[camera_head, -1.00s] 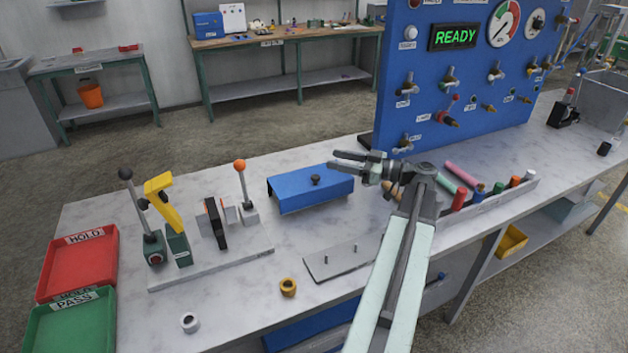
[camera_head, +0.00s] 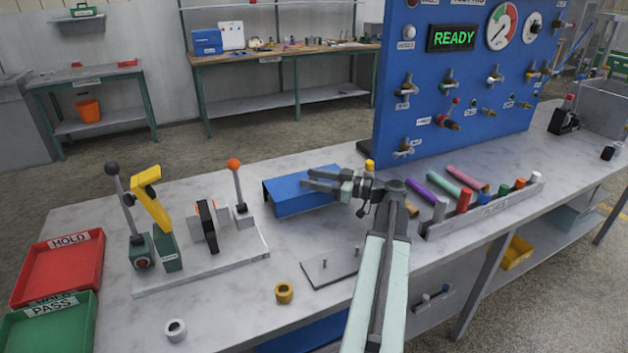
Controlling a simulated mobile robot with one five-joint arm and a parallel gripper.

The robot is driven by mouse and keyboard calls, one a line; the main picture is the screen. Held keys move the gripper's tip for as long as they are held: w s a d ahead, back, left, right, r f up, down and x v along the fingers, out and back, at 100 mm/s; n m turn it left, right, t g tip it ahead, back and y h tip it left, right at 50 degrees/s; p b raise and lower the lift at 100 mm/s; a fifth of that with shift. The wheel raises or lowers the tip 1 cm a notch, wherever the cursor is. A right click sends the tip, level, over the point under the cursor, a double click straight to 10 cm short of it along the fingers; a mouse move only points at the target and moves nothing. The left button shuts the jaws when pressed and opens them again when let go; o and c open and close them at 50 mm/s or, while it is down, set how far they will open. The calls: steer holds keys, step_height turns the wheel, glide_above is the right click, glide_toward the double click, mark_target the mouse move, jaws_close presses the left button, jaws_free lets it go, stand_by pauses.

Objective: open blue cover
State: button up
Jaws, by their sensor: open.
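The blue cover (camera_head: 282,197) is a folded metal cover that sits closed on the grey bench, in the middle of the picture. My gripper (camera_head: 306,180) reaches in from the right, with its two fingers pointing left over the cover's top. The fingers are open. The cover's dark knob cannot be made out now; the fingers lie across the area where it stands. I cannot tell whether the fingers are around the knob, above it or touching it.
A lever fixture (camera_head: 200,235) stands left of the cover. A grey plate with two pins (camera_head: 332,268) lies in front, near a brass ring (camera_head: 284,293). The blue panel (camera_head: 450,100) rises behind right. Coloured hoses lie by a rack (camera_head: 485,208) to the right.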

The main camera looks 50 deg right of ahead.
jaws_close()
stand_by(1.4)
